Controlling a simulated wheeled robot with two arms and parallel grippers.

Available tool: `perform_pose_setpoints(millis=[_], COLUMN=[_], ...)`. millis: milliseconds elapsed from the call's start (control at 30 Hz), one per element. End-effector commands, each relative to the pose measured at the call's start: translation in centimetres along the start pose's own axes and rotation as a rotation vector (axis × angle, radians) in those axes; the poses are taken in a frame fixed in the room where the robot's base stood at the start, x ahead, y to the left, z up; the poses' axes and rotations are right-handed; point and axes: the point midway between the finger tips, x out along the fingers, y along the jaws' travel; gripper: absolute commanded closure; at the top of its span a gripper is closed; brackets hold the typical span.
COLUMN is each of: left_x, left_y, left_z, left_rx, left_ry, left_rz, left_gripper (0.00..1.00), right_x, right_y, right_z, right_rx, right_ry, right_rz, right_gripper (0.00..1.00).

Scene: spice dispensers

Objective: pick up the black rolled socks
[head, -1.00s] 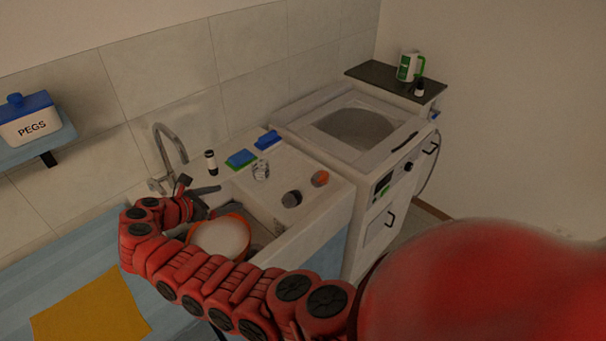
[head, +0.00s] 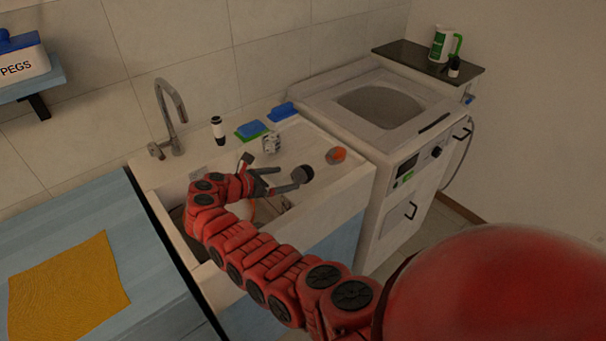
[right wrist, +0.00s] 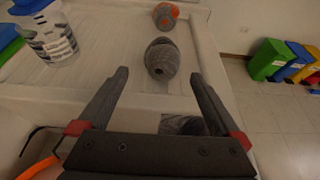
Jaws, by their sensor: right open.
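The black rolled socks (head: 304,173), a dark grey ribbed bundle, lie on the white counter beside the sink basin in the head view. They also show in the right wrist view (right wrist: 161,60), just beyond the fingertips and roughly centred between them. My right gripper (head: 287,178) is open and empty, its fingers pointing at the socks from the left in the head view. It also shows in the right wrist view (right wrist: 160,76). I cannot tell whether a finger touches the socks. My left gripper is not in view.
An orange-and-grey roll (head: 336,155) lies behind the socks. A clear jar (head: 271,142), sponges (head: 251,130) and a dark-topped bottle (head: 218,130) stand farther back. Another grey ribbed thing (right wrist: 184,125) is partly hidden under my gripper. The tap (head: 170,115) rises at left.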

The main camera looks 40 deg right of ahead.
Motion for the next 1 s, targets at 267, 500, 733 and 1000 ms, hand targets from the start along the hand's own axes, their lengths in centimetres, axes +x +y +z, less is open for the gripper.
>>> perform_pose_setpoints(millis=[267, 500, 733, 1000], left_x=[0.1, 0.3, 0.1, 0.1], left_y=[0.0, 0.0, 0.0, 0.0], left_z=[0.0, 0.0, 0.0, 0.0], left_rx=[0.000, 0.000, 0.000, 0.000], left_ry=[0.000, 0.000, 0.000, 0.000], left_rz=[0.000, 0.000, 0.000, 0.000], left_gripper=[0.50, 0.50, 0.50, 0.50], right_x=[2.3, 5.6, 7.2, 7.2], right_y=[0.0, -0.5, -0.4, -0.4], right_z=[0.0, -0.1, -0.1, -0.1], right_rx=[0.002, 0.002, 0.003, 0.002], right_ry=[0.001, 0.000, 0.001, 0.001], right_rz=[0.001, 0.001, 0.002, 0.002], right_gripper=[0.00, 0.00, 0.00, 0.29])
